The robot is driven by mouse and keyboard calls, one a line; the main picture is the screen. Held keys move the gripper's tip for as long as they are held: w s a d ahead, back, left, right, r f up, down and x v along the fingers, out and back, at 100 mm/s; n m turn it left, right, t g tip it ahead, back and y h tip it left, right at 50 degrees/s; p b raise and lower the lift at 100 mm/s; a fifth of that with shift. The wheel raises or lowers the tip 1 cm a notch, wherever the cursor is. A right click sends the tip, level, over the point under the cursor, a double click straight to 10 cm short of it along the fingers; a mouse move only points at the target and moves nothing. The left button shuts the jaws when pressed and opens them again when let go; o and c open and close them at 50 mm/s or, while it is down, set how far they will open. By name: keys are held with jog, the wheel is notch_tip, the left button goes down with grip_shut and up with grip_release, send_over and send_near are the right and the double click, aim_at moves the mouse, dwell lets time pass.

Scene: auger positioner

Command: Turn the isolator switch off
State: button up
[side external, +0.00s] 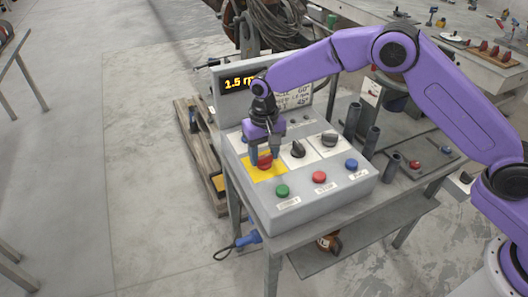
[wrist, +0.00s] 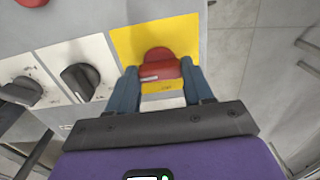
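The isolator switch appears to be the red knob (wrist: 160,66) on a yellow plate (wrist: 126,42) of the grey control box. In the side view the red knob (side external: 265,161) sits at the box's left part, partly hidden by my gripper (side external: 264,155). In the wrist view my gripper (wrist: 160,72) has one blue-grey finger on each side of the knob. Both fingers appear to touch its sides, so it looks shut on it. Any position marks are too small to read.
Two black rotary knobs (side external: 298,149) (side external: 329,138) on white plates stand right of the yellow plate. Green (side external: 282,190), red (side external: 319,177) and blue (side external: 351,164) buttons line the box's front. A display (side external: 240,84) stands behind. Dark upright tubes (side external: 352,119) stand to the right.

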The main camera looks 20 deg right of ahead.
jog(key=shift+c, duration=0.4)
jog(key=shift+n, duration=0.3)
jog(key=n, duration=0.3)
jog(key=shift+n, duration=0.3)
jog(key=n, duration=0.4)
jog(key=shift+n, duration=0.3)
jog(key=n, duration=0.4)
jog(key=shift+n, duration=2.5)
jog(key=o, duration=1)
jog(key=shift+o, duration=0.2)
jog(key=shift+r, duration=0.15)
